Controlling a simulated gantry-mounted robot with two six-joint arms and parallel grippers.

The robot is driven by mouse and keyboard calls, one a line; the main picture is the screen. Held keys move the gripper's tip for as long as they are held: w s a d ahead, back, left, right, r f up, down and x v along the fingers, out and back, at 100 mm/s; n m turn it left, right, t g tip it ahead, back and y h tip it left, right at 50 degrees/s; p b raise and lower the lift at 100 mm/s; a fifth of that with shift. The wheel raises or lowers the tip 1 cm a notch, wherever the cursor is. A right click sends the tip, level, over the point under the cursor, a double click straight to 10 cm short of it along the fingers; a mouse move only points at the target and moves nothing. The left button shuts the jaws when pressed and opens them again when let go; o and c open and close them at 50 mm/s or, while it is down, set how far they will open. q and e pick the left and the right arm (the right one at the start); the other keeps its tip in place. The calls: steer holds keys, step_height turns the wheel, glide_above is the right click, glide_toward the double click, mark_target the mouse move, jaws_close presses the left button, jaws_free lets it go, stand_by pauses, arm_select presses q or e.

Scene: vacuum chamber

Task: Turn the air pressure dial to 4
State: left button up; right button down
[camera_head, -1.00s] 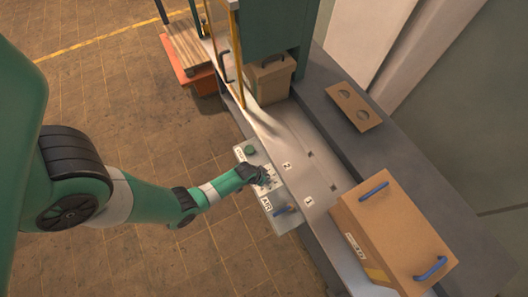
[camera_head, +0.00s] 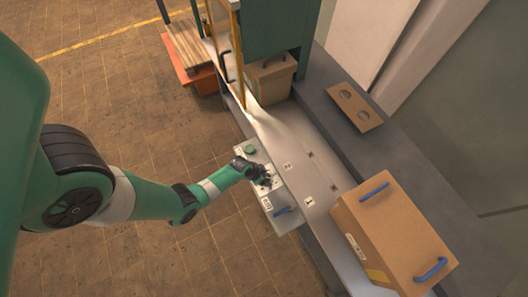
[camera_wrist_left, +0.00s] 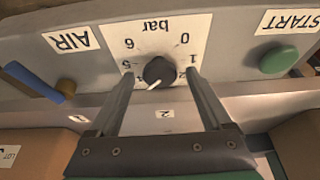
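The air pressure dial is a black knob (camera_wrist_left: 159,71) with a white pointer on a white scale plate marked bar (camera_wrist_left: 157,26), upside down in the left wrist view. The pointer aims down and slightly left there, on the lower part of the scale; the exact number is unclear. My left gripper (camera_wrist_left: 161,76) is open, with one finger on each side of the knob and visible gaps. In the head view my left gripper (camera_head: 264,178) is over the control panel (camera_head: 254,151) and hides the dial. My right gripper is not in view.
A green START button (camera_wrist_left: 275,60) and a blue AIR lever (camera_wrist_left: 42,85) flank the dial. Beyond the panel lies a light bench strip (camera_head: 284,137) with labels 1 and 2. A brown box with blue handles (camera_head: 392,232) stands at the right.

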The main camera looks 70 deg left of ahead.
arm_select(q)
steer(key=a+p+v, duration=0.1)
steer(key=p+v, duration=0.7)
steer(key=v, duration=0.3)
steer(key=shift+d+r, duration=0.3)
steer(key=shift+d, duration=0.2)
steer(key=shift+s, duration=0.1)
